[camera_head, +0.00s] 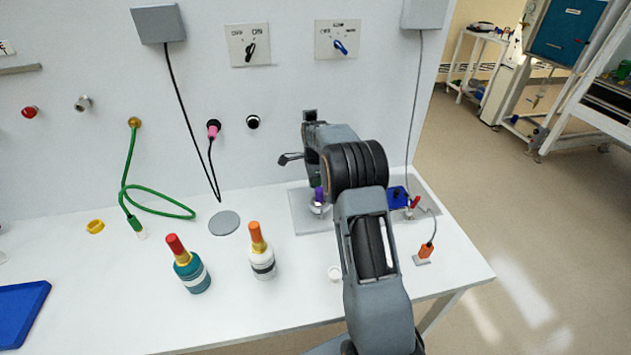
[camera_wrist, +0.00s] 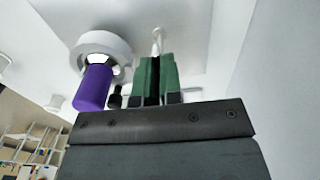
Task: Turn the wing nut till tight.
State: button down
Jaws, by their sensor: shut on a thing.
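My gripper (camera_wrist: 155,62) shows in the wrist view, its two green fingers close together with a narrow dark gap between them. They are shut on the wing nut, which the fingers mostly hide. A small pale piece (camera_wrist: 157,41) shows just beyond the fingertips. A purple cylindrical handle (camera_wrist: 93,88) with a white ring at its end is to the left of the fingers, apart from them. In the head view my wrist is over the grey plate (camera_head: 302,218) at the bench's right side, and it hides the fingertips and the wing nut.
The purple part (camera_head: 319,194) stands on the grey plate close to my wrist. A blue block (camera_head: 398,196) and an orange connector (camera_head: 425,251) are to the right of my arm. Two bottles, one teal (camera_head: 192,274) and one white (camera_head: 262,262), stand left on the bench.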

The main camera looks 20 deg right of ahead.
dwell(0.4)
jog(key=c, duration=1.3)
grip_release()
notch_tip(320, 180, up, 14)
jog(key=shift+f, duration=0.1)
